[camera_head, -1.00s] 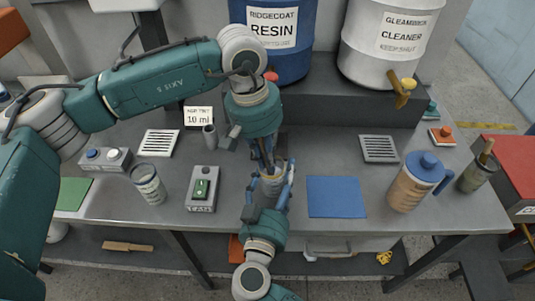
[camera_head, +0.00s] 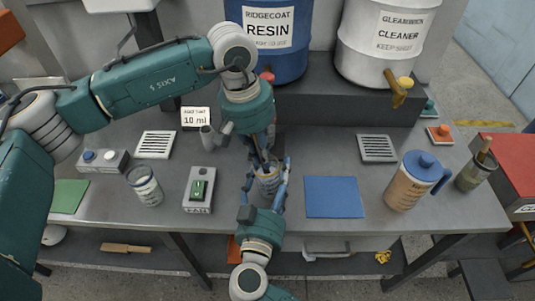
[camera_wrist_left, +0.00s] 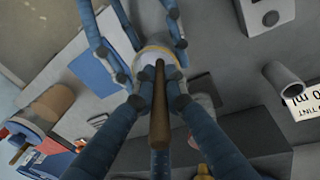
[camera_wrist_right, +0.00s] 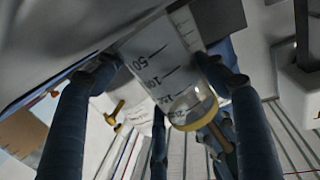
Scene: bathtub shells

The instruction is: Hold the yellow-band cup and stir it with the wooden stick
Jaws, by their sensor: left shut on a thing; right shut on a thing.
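The yellow-band cup (camera_wrist_right: 172,70) is a clear cup with dark scale marks and a yellow band; it fills the middle of the right wrist view. My right gripper (camera_head: 267,188) is shut around it from the front of the table. The cup's rim (camera_wrist_left: 154,56) shows in the left wrist view. My left gripper (camera_wrist_left: 160,95) is shut on the brown wooden stick (camera_wrist_left: 160,125), pointing down from above. The stick's far end reaches into the cup's mouth; its tip is hidden inside. In the head view the fingers cover most of the cup.
A blue mat (camera_head: 334,197) lies right of the cup, with an orange jug (camera_head: 408,182) beyond it. A switch box (camera_head: 199,190) and another clear cup (camera_head: 145,186) stand to the left. Blue and white drums (camera_head: 381,45) stand behind.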

